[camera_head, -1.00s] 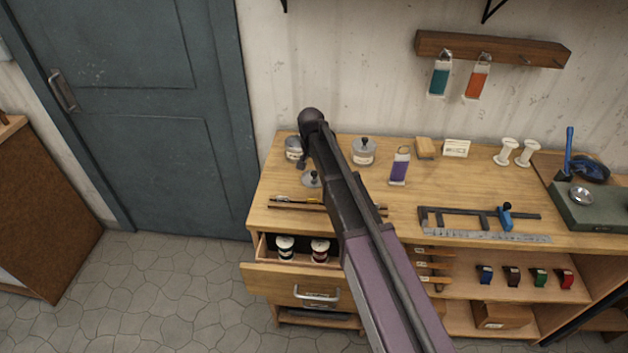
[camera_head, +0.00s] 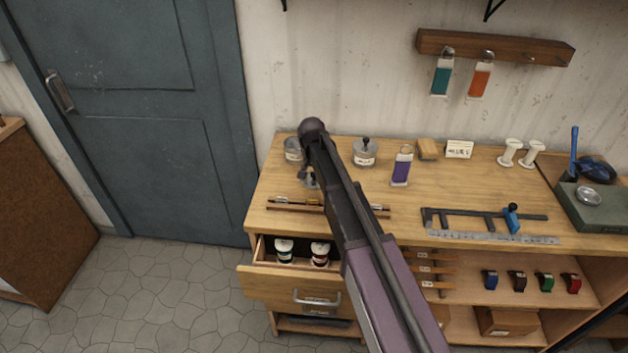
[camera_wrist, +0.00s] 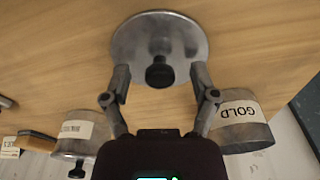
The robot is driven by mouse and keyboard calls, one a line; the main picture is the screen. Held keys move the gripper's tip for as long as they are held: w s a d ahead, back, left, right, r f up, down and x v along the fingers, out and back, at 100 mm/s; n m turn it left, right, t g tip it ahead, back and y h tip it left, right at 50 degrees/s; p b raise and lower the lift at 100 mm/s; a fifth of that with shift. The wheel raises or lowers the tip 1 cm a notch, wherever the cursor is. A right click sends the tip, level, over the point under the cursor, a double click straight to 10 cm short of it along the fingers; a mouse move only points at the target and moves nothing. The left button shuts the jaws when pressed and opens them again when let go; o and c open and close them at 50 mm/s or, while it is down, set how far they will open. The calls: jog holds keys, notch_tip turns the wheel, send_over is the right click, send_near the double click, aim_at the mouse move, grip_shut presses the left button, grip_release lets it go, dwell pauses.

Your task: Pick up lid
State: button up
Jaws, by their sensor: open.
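The lid is a round grey metal disc with a black knob. It lies on the wooden bench top, and in the wrist view the lid (camera_wrist: 185,40) is straight ahead of my gripper (camera_wrist: 160,85). The fingers are open on either side of the knob, with no visible contact. In the head view my arm hides most of the lid (camera_head: 309,183), and my gripper (camera_head: 308,172) is largely hidden too. The tin labelled GOLD (camera_wrist: 240,128) has no lid visible on it and is close beside one finger.
Another tin with a knobbed lid (camera_head: 365,153) stands right of my arm. Thin tools (camera_head: 290,204) lie in front of the lid. An open drawer (camera_head: 290,287) holds two jars below the bench edge.

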jog(key=shift+c, duration=0.2)
grip_shut()
jog(key=shift+r, duration=0.2)
notch_tip(320, 180, up, 10)
jog(key=p, duration=1)
jog(key=shift+f, duration=0.2)
jog(key=shift+s, duration=0.15)
dwell(0.7)
